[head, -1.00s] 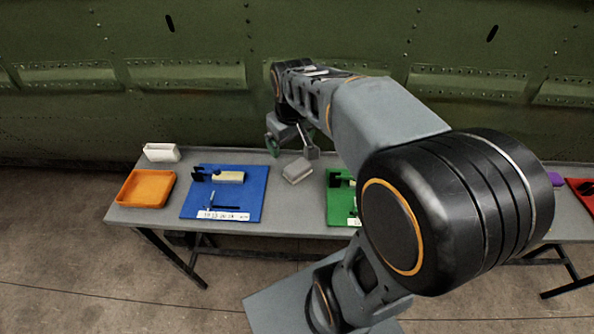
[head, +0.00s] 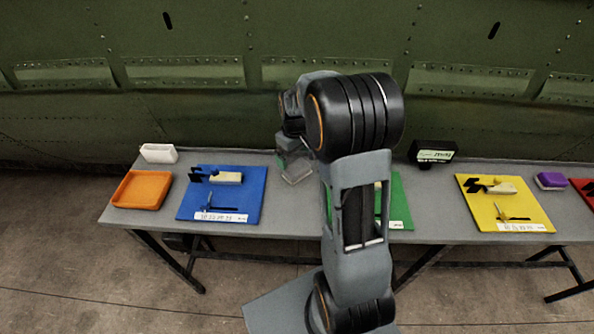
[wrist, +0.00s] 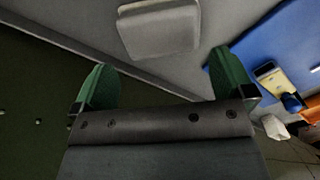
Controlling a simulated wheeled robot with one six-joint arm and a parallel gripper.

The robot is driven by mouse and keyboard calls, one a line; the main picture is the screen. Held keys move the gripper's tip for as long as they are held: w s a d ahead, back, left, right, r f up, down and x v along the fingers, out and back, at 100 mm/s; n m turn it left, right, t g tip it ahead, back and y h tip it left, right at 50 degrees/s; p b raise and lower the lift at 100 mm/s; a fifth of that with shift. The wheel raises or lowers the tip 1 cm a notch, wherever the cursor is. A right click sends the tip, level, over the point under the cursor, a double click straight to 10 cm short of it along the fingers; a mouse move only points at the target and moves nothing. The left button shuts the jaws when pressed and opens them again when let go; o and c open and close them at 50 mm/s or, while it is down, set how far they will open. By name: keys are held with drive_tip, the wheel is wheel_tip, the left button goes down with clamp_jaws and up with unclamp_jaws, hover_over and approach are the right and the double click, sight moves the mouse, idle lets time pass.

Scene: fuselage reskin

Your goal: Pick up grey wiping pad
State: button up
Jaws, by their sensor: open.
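The grey wiping pad (head: 298,174) lies on the grey table between the blue mat and the green mat. In the head view my gripper (head: 290,160) hangs just above and behind it and partly covers it. The pad appears apart from both fingers.
The blue mat (head: 252,206) with small items lies left of the pad. An orange tray (head: 142,189) and a white holder (head: 158,153) are farther left. The green mat (head: 398,208) is partly behind my arm. A yellow mat (head: 475,205) lies right. The green fuselage wall (head: 220,110) stands close behind the table.

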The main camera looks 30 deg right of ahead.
sight(295, 164)
drive_tip(key=shift+s+a+f+p, duration=0.1)
drive_tip(key=shift+f+p, duration=0.1)
drive_tip(key=shift+f, duration=1.2)
drive_tip(key=shift+a+f+p, duration=0.1)
drive_tip(key=shift+f+p, duration=0.05)
drive_tip(key=shift+f, duration=1.2)
drive_tip(key=shift+d, duration=0.1)
drive_tip(key=c, duration=0.7)
drive_tip(key=shift+r, duration=0.1)
